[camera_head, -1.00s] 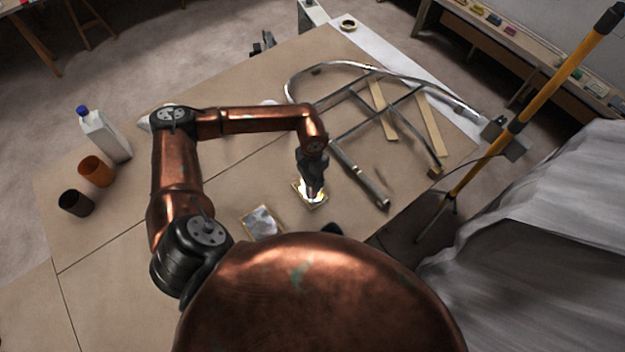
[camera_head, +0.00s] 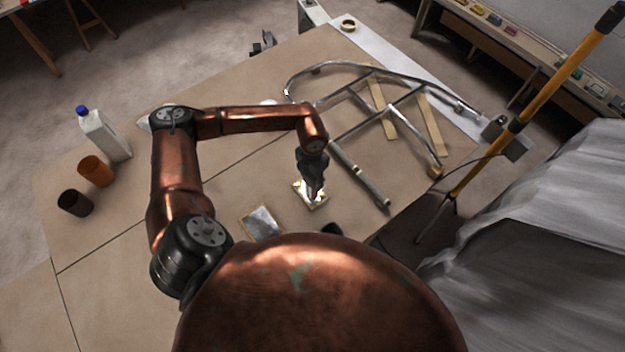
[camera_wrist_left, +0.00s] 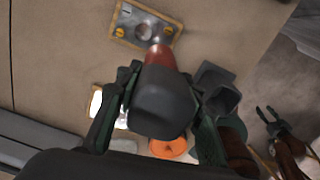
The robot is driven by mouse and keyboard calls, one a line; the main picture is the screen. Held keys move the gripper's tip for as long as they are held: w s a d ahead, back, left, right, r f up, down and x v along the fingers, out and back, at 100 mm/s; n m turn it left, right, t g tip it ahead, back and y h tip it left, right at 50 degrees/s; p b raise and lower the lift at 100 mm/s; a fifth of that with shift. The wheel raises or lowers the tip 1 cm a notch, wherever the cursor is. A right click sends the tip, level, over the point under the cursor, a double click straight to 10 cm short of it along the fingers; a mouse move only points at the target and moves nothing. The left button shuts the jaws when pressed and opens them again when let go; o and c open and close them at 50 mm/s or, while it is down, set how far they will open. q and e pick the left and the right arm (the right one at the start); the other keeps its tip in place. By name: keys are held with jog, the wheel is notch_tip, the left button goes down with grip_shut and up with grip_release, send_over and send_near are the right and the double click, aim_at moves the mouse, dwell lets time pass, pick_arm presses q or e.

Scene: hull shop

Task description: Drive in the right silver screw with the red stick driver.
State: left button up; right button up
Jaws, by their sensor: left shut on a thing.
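My left gripper (camera_head: 313,194) points down over a bright metal plate (camera_head: 299,186) on the table. In the left wrist view the left gripper (camera_wrist_left: 158,105) is shut on the red stick driver (camera_wrist_left: 160,56), which shows a red end and a thick dark grey body. The bright plate (camera_wrist_left: 96,102) shows partly behind a finger there. A second plate (camera_head: 262,221) lies nearer me; in the wrist view this plate (camera_wrist_left: 183,18) has brass-coloured screws and a round middle. I cannot make out the silver screws. My right gripper (camera_wrist_left: 267,114) shows open and empty at the wrist view's right.
A bent metal tube frame (camera_head: 350,66) lies beyond the gripper, with a loose grey tube (camera_head: 360,174) close to its right. A white bottle (camera_head: 104,136), an orange cup (camera_head: 96,171) and a dark cup (camera_head: 75,203) stand at left. A yellow pole (camera_head: 545,95) rises at right.

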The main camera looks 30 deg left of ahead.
dwell(0.9)
pick_arm(q)
jog(key=shift+f+b, duration=0.1)
jog(key=shift+b, duration=0.45)
dwell(0.6)
jog(key=shift+f+b, duration=0.1)
jog(key=shift+b, duration=0.2)
dwell(0.8)
jog(key=shift+f+b, duration=0.1)
jog(key=shift+b, duration=0.35)
dwell(1.4)
dwell(0.4)
